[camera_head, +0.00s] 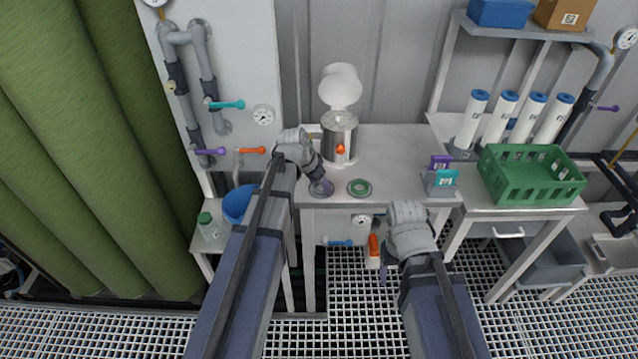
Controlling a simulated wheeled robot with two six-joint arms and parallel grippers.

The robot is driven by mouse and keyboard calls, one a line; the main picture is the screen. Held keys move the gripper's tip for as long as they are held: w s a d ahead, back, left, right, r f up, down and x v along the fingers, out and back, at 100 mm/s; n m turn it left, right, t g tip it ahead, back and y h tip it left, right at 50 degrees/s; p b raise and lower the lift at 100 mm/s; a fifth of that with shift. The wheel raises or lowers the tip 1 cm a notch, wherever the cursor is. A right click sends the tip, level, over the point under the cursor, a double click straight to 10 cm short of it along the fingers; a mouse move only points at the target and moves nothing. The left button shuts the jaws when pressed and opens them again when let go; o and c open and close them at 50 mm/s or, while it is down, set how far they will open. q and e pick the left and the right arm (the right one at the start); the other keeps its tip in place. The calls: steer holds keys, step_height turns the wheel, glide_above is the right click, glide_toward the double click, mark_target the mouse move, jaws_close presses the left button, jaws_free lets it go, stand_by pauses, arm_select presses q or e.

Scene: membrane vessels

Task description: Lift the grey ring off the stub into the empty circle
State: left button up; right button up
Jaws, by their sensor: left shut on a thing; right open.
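My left gripper (317,178) reaches over the front left of the grey table and is shut on the grey ring (322,190), at its upper edge. The ring lies low at the table top; whether it touches the surface or a stub I cannot tell. A green ring-shaped piece (359,188) with a paler middle lies just right of it. I cannot clearly make out the stub or the empty circle. My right gripper (384,262) is open, low in front of the table's front edge, its fingers partly hidden.
A steel vessel (340,140) with its lid raised stands behind the rings. A purple and teal holder (440,181) and a green crate (530,176) stand to the right. A blue bucket (238,204) is at the left. An orange-and-white object (374,250) is beside my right gripper.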

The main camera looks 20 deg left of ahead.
arm_select(q)
steer(key=o, duration=1.4)
steer(key=p+v, duration=0.7)
steer(key=shift+s+a+r, duration=0.1)
steer(key=shift+r, duration=0.2)
steer(key=s+d+g+y, duration=0.1)
steer(key=s+d, duration=0.4)
steer(key=s, duration=0.2)
steer(key=s+d+f+n+g+y, duration=0.1)
steer(key=s+d+g, duration=0.1)
steer(key=s+d, duration=0.3)
steer(key=s+d+n+g+y, duration=0.1)
steer(key=s+d, duration=0.4)
steer(key=s, duration=0.3)
steer(key=shift+s+d+f+y, duration=0.15)
steer(key=shift+s+f+y, duration=0.15)
steer(key=shift+s, duration=0.05)
